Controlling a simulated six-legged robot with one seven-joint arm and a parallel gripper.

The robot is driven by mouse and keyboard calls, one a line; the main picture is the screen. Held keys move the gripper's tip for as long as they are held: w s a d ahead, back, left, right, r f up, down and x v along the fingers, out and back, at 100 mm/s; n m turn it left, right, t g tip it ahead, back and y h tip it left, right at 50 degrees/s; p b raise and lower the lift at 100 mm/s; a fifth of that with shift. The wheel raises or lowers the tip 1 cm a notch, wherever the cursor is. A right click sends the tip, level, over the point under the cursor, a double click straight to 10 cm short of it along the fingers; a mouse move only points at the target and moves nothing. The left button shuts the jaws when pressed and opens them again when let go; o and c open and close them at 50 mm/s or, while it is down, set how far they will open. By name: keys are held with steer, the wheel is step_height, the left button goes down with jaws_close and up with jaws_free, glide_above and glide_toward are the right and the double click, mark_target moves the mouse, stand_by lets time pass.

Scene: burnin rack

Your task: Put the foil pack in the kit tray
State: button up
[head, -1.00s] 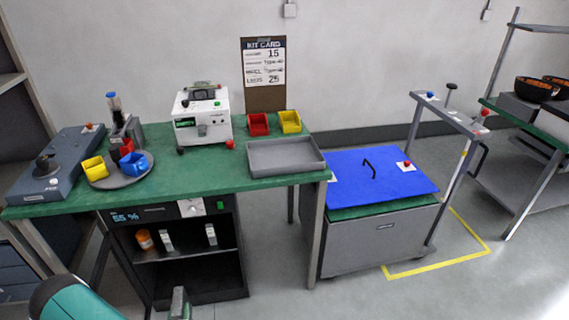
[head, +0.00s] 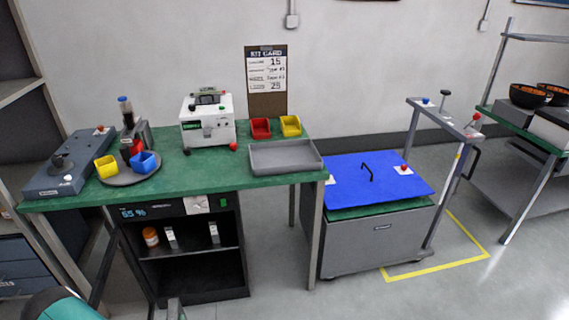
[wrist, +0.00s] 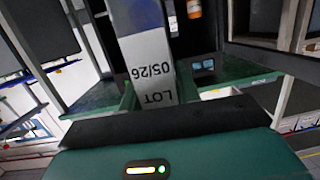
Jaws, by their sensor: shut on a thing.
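The foil pack (wrist: 150,60) is a pale grey, flat strip with upside-down "LOT 05/26" print in the wrist view. My gripper (wrist: 160,116) is shut on its near end, and the pack sticks out away from it. In the head view only a small grey piece at the bottom edge shows near my arm, too cut off to tell apart. The kit tray (head: 287,171) is a shallow grey open tray on the right end of the green bench and looks empty. The held pack is well below and left of it.
The green bench (head: 205,178) carries a white tester (head: 207,128), red and yellow bins behind the tray, and a round turntable (head: 127,179) with bins. Under it, an open cabinet (head: 195,294) holds an orange bottle (head: 150,237) and two pale packs. A blue-topped cart (head: 345,190) stands right.

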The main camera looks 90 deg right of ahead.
steer(key=w+a+r+n+t+y, duration=0.4)
steer(key=w+a, duration=0.5)
steer(key=a, duration=0.3)
steer(key=w+a+r+n+t+y, duration=0.4)
steer(key=w+a+r+n+y, duration=0.2)
steer(key=w+a, duration=0.3)
steer(key=w+a+r+n+t+y, duration=0.4)
steer(key=w+a+r, duration=0.3)
steer(key=a, duration=0.9)
steer(key=w+n+y, duration=0.1)
steer(key=w, duration=0.2)
steer(key=shift+r, duration=0.2)
